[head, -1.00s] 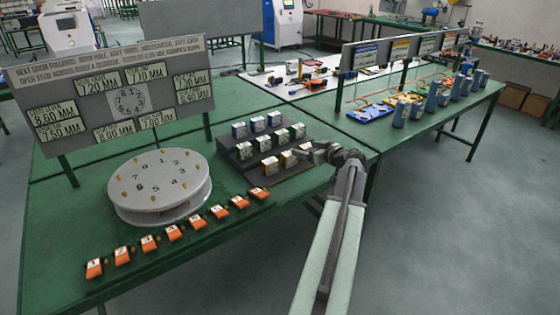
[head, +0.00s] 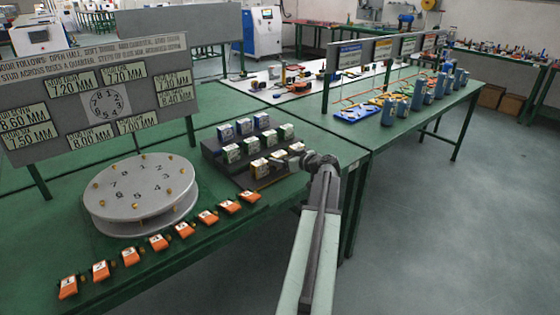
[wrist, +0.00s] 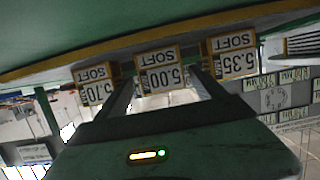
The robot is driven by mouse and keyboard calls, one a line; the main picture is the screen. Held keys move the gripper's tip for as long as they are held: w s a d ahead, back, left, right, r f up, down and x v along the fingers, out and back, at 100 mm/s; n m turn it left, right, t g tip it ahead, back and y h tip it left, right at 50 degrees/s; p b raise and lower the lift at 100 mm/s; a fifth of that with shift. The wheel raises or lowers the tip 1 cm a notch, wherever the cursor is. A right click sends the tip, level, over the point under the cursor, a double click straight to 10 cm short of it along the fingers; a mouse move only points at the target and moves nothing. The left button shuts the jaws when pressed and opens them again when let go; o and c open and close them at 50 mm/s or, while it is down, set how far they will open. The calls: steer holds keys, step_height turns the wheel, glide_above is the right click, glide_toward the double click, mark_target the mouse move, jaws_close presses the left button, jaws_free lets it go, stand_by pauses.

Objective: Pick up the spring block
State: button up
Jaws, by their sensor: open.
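Several small labelled spring blocks stand in rows on a dark stepped rack (head: 222,164), with blue, green and yellow sides by row. In the wrist view, three yellow-sided blocks show upside-down "SOFT" labels: the 5.70 block (wrist: 95,84), the 5.00 block (wrist: 161,72) and the 5.35 block (wrist: 232,57). My gripper (wrist: 162,92) is open and empty, with the 5.00 block beyond the gap between its fingers. In the head view my gripper (head: 300,163) is at the right front of the rack, by the front row. Whether it touches a block cannot be told.
A round numbered disc stand (head: 142,192) is left of the rack. Several orange tagged pieces (head: 184,230) line the table's front edge. A sign board (head: 100,95) stands behind. Floor to the right is clear.

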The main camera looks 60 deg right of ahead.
mark_target(275, 155)
steer(key=x, duration=0.2)
steer(key=b+x, duration=0.1)
steer(key=x, duration=0.2)
steer(key=shift+w+a, duration=0.1)
steer(key=shift+a, duration=0.1)
jaws_close()
steer(key=shift+r, duration=0.1)
step_height(275, 155, up, 4)
steer(key=p, duration=0.3)
steer(key=shift+p, duration=0.3)
steer(key=s+a, duration=0.3)
steer(key=s, duration=0.1)
steer(key=s+a, duration=0.3)
steer(key=s, duration=0.1)
steer(key=s+a+r+p, duration=0.1)
steer(key=s+a, duration=0.2)
steer(key=s, duration=0.1)
steer(key=shift+s+a, duration=0.15)
steer(key=shift+a, duration=0.05)
steer(key=shift+s+a, duration=0.15)
steer(key=shift+s, duration=0.15)
